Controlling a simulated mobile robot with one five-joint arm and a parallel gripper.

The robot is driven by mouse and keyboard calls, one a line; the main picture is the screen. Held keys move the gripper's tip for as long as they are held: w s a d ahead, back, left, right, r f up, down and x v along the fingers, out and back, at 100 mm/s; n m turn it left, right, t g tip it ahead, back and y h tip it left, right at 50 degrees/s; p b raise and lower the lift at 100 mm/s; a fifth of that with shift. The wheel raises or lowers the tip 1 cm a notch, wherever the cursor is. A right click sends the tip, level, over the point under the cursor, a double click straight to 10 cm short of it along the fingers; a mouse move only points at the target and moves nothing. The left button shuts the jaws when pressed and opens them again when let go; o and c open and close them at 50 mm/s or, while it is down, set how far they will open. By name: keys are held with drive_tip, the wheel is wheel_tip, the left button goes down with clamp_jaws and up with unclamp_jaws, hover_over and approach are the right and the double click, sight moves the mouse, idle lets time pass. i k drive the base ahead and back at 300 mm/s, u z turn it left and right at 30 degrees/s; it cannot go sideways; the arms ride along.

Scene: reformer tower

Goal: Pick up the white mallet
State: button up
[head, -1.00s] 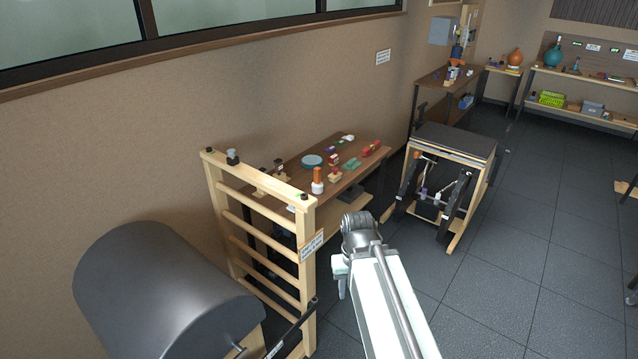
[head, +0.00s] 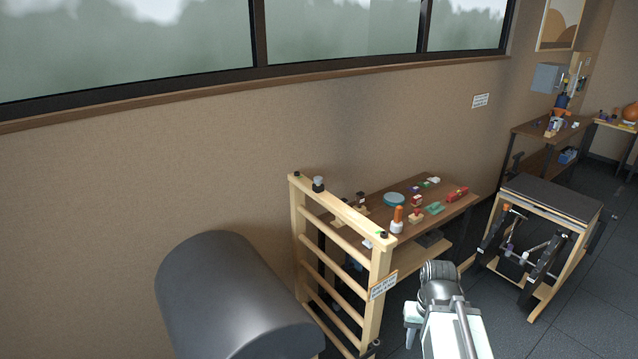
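A small upright thing with an orange-brown upper part and a white lower part (head: 397,221) stands on the wooden table beyond the ladder frame. It may be the white mallet, but it is too small to be sure. A small whitish thing (head: 434,181) lies at the table's back edge; its shape is unclear. My arm reaches up from the bottom right of the head view and ends at a grey joint, in front of and below the table. The fingers of my gripper do not show.
The wooden table (head: 455,209) also holds a teal disc (head: 394,199) and several small red and green things. A wooden ladder frame (head: 298,232) and dark barrel (head: 225,300) stand at its near left. A black-topped wooden chair (head: 550,198) stands right. Dark floor (head: 590,300) shows at right.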

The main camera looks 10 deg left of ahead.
sight(396, 225)
drive_tip(key=z, duration=1.7)
drive_tip(key=i, duration=3.9)
drive_tip(key=u, duration=4.2)
